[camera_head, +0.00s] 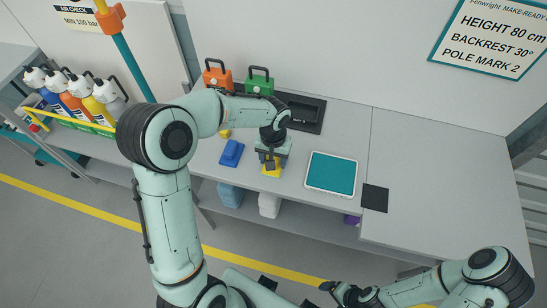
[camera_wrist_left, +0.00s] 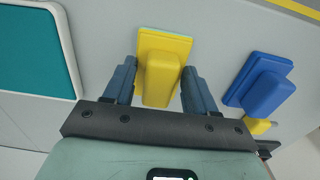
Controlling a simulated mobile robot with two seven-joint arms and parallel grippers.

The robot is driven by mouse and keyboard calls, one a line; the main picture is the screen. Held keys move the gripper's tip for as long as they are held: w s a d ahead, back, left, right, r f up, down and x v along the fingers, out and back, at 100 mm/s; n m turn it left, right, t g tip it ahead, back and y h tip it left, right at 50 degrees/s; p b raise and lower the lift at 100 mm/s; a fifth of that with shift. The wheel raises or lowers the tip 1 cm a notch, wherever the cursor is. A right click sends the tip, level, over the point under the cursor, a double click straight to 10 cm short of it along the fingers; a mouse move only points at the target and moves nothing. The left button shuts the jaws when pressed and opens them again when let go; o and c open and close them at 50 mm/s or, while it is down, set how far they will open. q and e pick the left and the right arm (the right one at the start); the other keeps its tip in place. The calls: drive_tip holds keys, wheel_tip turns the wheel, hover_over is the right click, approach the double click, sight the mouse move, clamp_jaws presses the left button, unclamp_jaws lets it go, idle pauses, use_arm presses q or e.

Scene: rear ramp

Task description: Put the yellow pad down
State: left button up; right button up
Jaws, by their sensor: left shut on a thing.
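The yellow pad (camera_head: 271,173), a flat plate with a raised block grip, is in my left gripper (camera_head: 269,162). In the left wrist view the yellow pad (camera_wrist_left: 163,62) sits between the two fingers of the left gripper (camera_wrist_left: 159,82), which are shut on its block. It is over the grey worktop; I cannot tell whether it touches the surface. A teal panel with a white rim (camera_head: 331,173) lies to its right, apart from it. My right gripper (camera_head: 342,292) is low in the head view, away from the worktop; its fingers are unclear.
A blue pad (camera_head: 231,153) lies left of the yellow one, with a small yellow thing (camera_head: 225,133) behind it. A black square (camera_head: 375,198) lies right of the teal panel. A black tray (camera_head: 308,112) and orange (camera_head: 217,76) and green (camera_head: 260,82) cases stand behind. The worktop's right is clear.

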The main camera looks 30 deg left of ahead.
use_arm(q)
drive_tip(key=shift+f, duration=0.2)
drive_tip(key=o, duration=1)
drive_tip(key=shift+o, duration=0.2)
use_arm(e)
drive_tip(key=shift+s+f, duration=0.1)
use_arm(q)
drive_tip(key=shift+r, duration=0.1)
drive_tip(key=shift+r, duration=0.35)
wheel_tip(320, 180, up, 12)
drive_tip(key=p, duration=0.1)
drive_tip(key=shift+f, duration=0.2)
use_arm(e)
drive_tip(key=shift+w+r, duration=0.75)
drive_tip(key=shift+r, duration=0.1)
